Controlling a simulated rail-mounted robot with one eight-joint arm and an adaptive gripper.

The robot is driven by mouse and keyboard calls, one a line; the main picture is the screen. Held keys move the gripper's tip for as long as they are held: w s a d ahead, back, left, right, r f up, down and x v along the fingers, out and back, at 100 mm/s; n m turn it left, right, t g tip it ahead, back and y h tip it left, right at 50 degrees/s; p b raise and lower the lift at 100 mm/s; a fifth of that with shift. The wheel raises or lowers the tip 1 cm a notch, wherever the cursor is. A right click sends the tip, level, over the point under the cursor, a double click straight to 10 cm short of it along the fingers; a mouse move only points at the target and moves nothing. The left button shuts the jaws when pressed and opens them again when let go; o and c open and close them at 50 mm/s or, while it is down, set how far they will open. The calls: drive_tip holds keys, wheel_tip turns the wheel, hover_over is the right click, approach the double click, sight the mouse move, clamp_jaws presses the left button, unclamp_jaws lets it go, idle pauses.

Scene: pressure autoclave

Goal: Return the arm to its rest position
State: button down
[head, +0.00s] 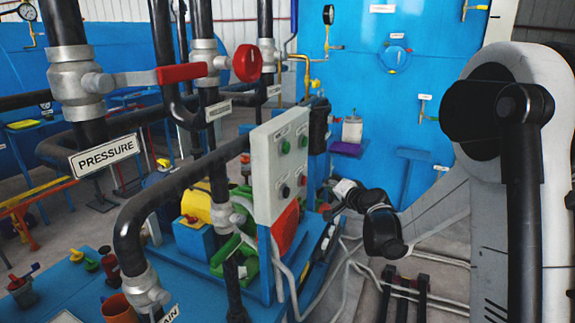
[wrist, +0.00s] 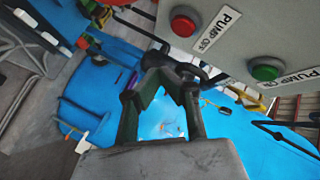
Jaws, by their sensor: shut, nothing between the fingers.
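My gripper (wrist: 172,70) is in the wrist view, its two dark fingers drawn together at the tips with nothing between them. It is just below the grey control panel (wrist: 228,40), and I cannot tell how far apart they are. In the head view my arm reaches in from the right and bends at a black wrist joint, right of the same control panel (head: 264,170). The fingers are too small and dark to make out there.
The panel carries a red PUMP OFF button (wrist: 183,22) and a green button (wrist: 265,69). Black pipes with a red-handled valve (head: 182,73) and a PRESSURE label (head: 104,156) stand at left. A large blue vessel (head: 365,85) is behind. Hoses (head: 345,265) lie on the floor.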

drive_tip(key=s+a+r+n+g, duration=0.2)
drive_tip(key=s+a+r, duration=0.15)
drive_tip(key=s, duration=0.65)
drive_tip(key=s+a+r+n+g, duration=0.2)
drive_tip(key=s+r+n, duration=0.15)
drive_tip(key=s, duration=0.65)
drive_tip(key=s+d+f+n+g+h, duration=0.1)
drive_tip(key=s+d+f+h, duration=0.1)
drive_tip(key=s, duration=1)
drive_tip(key=s+d+f+n+g+h, duration=0.1)
drive_tip(key=s+d+g+h, duration=0.1)
drive_tip(key=s, duration=1.1)
drive_tip(key=shift+s+f, duration=0.2)
drive_tip(key=shift+f, duration=0.15)
drive_tip(key=shift+d+n, duration=0.1)
drive_tip(key=shift+n, duration=0.15)
